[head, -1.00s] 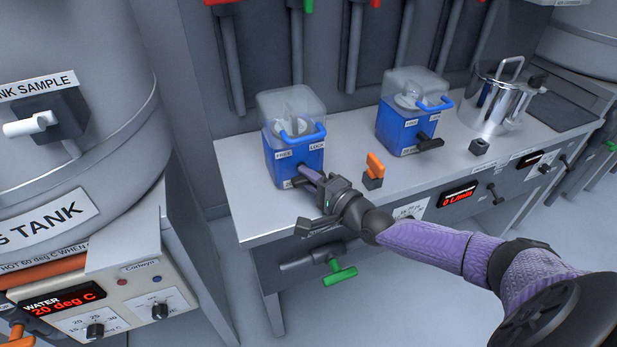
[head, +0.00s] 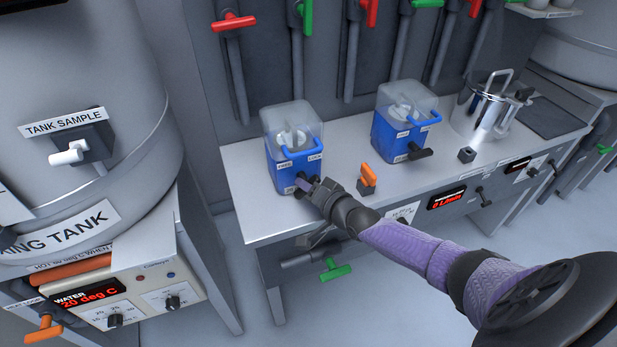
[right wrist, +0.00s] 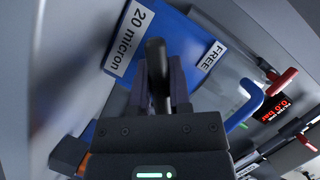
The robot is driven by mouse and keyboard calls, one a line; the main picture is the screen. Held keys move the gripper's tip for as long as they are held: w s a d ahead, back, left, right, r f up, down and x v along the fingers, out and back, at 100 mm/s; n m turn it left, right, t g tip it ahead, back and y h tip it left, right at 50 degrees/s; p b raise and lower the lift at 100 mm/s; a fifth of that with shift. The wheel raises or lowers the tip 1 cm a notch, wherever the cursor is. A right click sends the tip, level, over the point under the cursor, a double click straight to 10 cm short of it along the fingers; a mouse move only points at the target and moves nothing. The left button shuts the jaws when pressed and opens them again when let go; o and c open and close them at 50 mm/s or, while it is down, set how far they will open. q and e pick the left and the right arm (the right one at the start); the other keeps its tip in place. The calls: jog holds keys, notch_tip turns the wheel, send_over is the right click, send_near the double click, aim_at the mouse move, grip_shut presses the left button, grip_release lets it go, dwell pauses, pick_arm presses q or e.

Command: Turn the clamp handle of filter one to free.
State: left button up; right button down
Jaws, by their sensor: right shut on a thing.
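Filter one (head: 295,170) is the left blue box with a clear cover, standing on the bench. FREE and LOCK labels flank its upper front. My right gripper (head: 308,187) is at its lower front face. In the right wrist view, my right gripper (right wrist: 159,85) is shut on the black clamp handle (right wrist: 157,60), which lies between the two fingers. The 20 micron label and the FREE label (right wrist: 211,56) show on either side of it. The gripper mostly hides the handle in the head view, and its exact turn there is unclear. My left gripper is not in view.
A second blue filter (head: 404,130) with a black handle stands to the right. An orange-handled valve (head: 367,178) is close beside my right gripper. A steel pot (head: 487,110) is at the bench's far right. A green-handled valve (head: 335,272) sits below the bench edge.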

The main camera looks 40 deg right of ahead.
jog(key=shift+r+n+g+h+p, duration=0.2)
jog(key=shift+n+g+h+p, duration=0.3)
jog(key=shift+n+p, duration=0.7)
jog(key=shift+a+h+p, duration=0.1)
jog(key=shift+h+p, duration=0.2)
jog(key=shift+p, duration=0.1)
jog(key=shift+n+h+p, duration=0.4)
jog(key=shift+n+p, duration=0.25)
jog(key=shift+n, duration=0.15)
jog(key=shift+f+n+g+h+p, duration=0.15)
jog(key=shift+n+g+h+p, duration=0.25)
jog(key=shift+n+p, duration=0.3)
jog(key=shift+n+h, duration=0.3)
jog(key=shift+n, duration=0.1)
jog(key=shift+f+n+p, duration=0.1)
jog(key=shift+n+p, duration=0.2)
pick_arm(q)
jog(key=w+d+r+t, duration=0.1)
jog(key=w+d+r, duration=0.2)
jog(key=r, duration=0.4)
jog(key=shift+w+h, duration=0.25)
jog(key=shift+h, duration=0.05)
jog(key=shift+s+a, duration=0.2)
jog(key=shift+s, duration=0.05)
pick_arm(e)
jog(key=shift+h, duration=0.3)
jog(key=c, duration=0.6)
grip_release()
